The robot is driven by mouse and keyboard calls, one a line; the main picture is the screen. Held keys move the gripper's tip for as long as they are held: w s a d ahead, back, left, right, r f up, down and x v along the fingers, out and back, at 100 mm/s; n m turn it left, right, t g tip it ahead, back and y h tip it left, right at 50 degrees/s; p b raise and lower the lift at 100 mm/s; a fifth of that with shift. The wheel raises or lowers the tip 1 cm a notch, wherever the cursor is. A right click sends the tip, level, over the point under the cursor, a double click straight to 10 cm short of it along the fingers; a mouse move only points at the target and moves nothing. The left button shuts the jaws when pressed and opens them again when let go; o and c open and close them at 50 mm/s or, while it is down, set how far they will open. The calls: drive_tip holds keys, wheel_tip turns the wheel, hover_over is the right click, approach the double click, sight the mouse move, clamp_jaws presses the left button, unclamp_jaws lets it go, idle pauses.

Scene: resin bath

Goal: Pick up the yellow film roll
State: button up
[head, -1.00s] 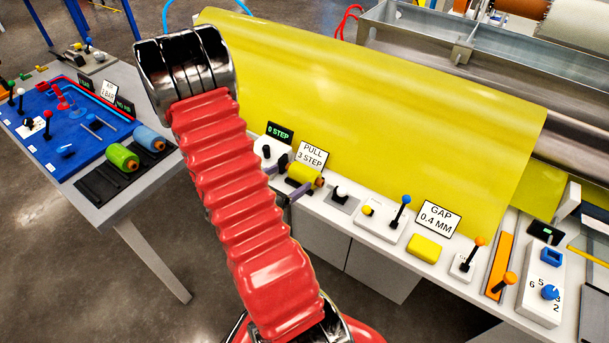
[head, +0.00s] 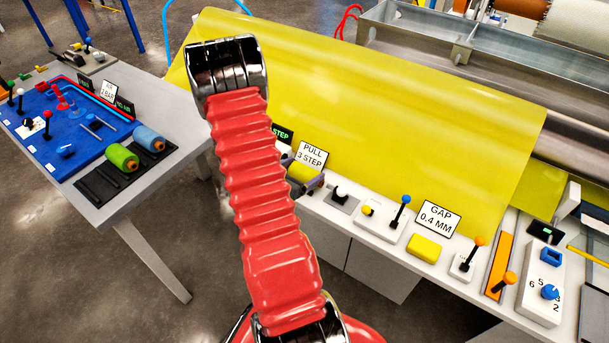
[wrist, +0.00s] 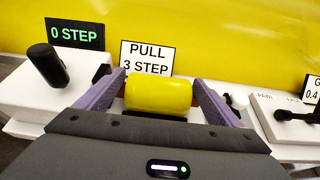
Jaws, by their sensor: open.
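The yellow film roll (wrist: 158,94) lies sideways between the two purple fingers of my open gripper (wrist: 159,79) in the wrist view. Brownish core ends show at both sides of it, close to the inner finger faces. I cannot tell whether the fingers touch it. In the head view the roll (head: 301,173) sits on the white counter in front of the PULL 3 STEP sign, with a purple finger beside it. My red arm hides part of the gripper there.
The PULL 3 STEP sign (wrist: 146,58) and a large yellow film sheet (head: 370,110) stand just behind the roll. A black-knobbed control (wrist: 48,65) is on the left. A blue-tipped lever (head: 402,207) stands to the right. Green (head: 121,157) and blue (head: 147,138) rolls lie on the left table.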

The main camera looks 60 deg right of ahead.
drive_tip(key=shift+x, duration=2.65)
drive_tip(key=shift+c, duration=0.7)
drive_tip(key=c, duration=0.9)
